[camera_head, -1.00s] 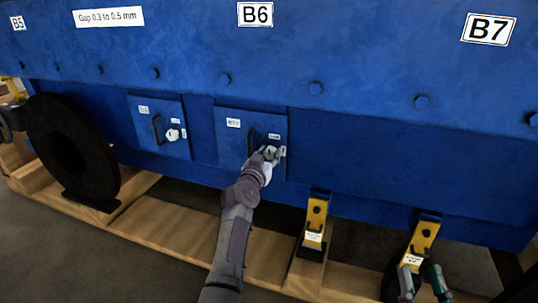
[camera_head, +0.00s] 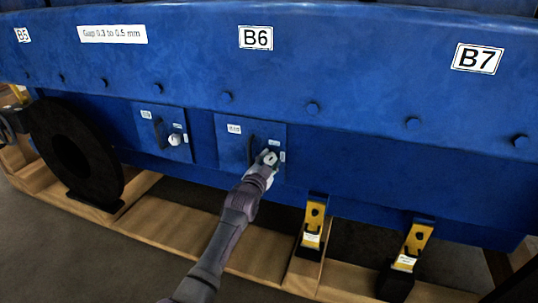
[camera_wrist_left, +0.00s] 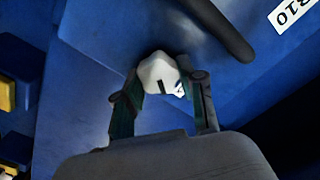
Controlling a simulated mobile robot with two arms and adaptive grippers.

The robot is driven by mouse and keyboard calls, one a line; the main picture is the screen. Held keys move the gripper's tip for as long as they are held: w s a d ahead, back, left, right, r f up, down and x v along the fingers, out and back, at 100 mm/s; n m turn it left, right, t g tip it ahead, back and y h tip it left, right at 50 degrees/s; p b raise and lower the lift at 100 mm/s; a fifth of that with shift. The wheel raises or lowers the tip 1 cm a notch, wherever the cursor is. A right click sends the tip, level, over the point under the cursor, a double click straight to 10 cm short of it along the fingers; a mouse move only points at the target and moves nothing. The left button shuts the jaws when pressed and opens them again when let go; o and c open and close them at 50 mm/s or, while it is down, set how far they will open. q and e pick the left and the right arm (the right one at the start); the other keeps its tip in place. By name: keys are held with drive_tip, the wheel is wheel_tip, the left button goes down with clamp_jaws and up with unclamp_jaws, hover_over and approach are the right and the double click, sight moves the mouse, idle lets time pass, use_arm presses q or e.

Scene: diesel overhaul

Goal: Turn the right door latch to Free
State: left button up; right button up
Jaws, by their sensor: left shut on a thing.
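The right door (camera_head: 232,150) is a blue panel under the B6 sign, with a dark handle (camera_head: 250,150) and small white labels. Its latch is a white knob (camera_head: 270,157) right of the handle. My left gripper (camera_head: 266,165) reaches up to it from below and is shut on it. In the left wrist view the pale, faceted knob (camera_wrist_left: 158,74) sits between the two fingertips of my left gripper (camera_wrist_left: 163,92), with a dark mark on its face. My right gripper is not in view.
A similar left door (camera_head: 160,128) with its own white knob (camera_head: 174,139) is beside it. Yellow brackets (camera_head: 313,224) (camera_head: 415,240) stand below right on timber beams (camera_head: 200,232). A black ring (camera_head: 75,150) stands at the left.

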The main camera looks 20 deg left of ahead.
use_arm(q)
drive_tip(key=m+p, duration=0.1)
drive_tip(key=m, duration=0.4)
drive_tip(key=shift+d+m, duration=0.1)
drive_tip(key=shift+m, duration=0.2)
drive_tip(key=m, duration=0.4)
drive_tip(key=shift+f+m, duration=0.15)
drive_tip(key=shift+m, duration=0.15)
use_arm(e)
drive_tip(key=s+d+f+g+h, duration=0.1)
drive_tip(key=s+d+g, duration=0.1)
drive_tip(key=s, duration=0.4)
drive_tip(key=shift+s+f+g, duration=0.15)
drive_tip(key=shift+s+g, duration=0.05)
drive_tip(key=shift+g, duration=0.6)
use_arm(q)
drive_tip(key=o, duration=1.1)
drive_tip(key=shift+o, duration=0.2)
drive_tip(key=shift+s, duration=0.1)
